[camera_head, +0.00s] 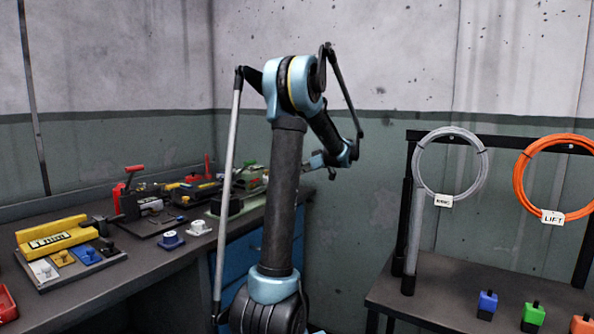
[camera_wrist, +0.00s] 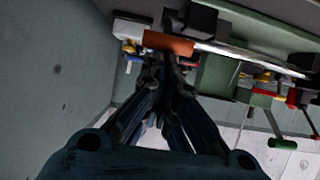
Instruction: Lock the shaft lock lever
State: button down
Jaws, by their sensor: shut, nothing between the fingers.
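In the wrist view my gripper (camera_wrist: 168,62) is shut and empty. Its fingertips are at or just under a short orange-red block (camera_wrist: 168,43) on a pale bar of the bench equipment; I cannot tell if they touch. I cannot tell for certain which part is the shaft lock lever. A rod with a green grip (camera_wrist: 282,143) hangs at the right of the wrist view. In the head view a green machine (camera_head: 252,178) stands at the far end of the bench, partly behind my arm. My arm reaches towards it, and its fingertips are hidden there.
The dark bench (camera_head: 150,262) carries a red-handled clamp (camera_head: 125,188), a yellow block (camera_head: 52,236) and several small fixtures. A rack at the right holds a grey ring (camera_head: 482,160) and an orange ring (camera_head: 520,180). The floor gap between bench and rack looks clear.

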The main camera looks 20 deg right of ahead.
jog(key=shift+s+d+f+t+y, duration=0.3)
jog(key=shift+s+f+t+y, duration=0.2)
jog(key=shift+t, duration=0.2)
jog(key=s+d+r, duration=0.5)
jog(key=s+r, duration=0.2)
jog(key=shift+s, duration=0.3)
dwell(0.3)
